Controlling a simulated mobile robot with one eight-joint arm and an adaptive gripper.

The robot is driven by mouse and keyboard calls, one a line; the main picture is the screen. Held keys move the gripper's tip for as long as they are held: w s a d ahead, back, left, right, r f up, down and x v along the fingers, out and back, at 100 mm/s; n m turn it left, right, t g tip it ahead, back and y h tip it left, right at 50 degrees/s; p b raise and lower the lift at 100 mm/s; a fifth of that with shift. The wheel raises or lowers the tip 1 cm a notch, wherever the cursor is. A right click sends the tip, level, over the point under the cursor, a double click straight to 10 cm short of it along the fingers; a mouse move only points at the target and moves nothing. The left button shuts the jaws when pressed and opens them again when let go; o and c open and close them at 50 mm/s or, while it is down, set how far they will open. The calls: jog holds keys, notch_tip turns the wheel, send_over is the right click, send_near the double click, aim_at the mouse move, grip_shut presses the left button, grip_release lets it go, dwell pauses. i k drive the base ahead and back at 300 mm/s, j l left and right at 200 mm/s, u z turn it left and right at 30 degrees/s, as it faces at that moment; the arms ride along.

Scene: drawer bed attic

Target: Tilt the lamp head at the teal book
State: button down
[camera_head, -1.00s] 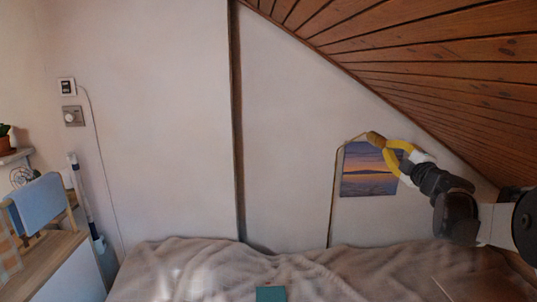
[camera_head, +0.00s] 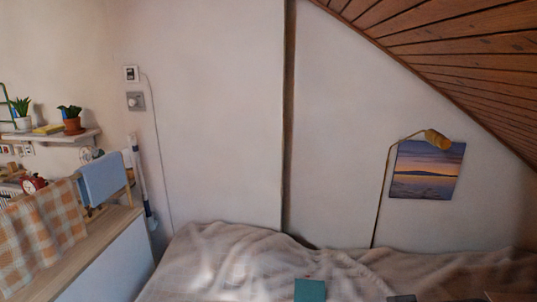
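A lamp with a thin brass-coloured pole (camera_head: 382,195) rises from behind the bed's far edge against the wall. Its small yellow-tan head (camera_head: 437,139) hangs at the top, tilted down to the right, in front of the upper part of a sunset picture. The teal book (camera_head: 310,290) lies on the blanket at the bottom edge, left of and well below the lamp head; its near part is cut off by the frame. My gripper is not in view.
The sunset picture (camera_head: 426,175) is on the wall behind the lamp. A rumpled beige blanket (camera_head: 240,262) covers the bed. A grey object (camera_head: 401,298) shows at the bottom edge. The sloped wooden ceiling (camera_head: 470,60) limits room at right. A cabinet (camera_head: 105,265) stands at left.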

aim_at(435, 139)
jog(key=i+j+z, duration=0.1)
jog(key=z, duration=0.3)
jog(key=i+j+z, duration=0.1)
jog(key=j+z, duration=0.25)
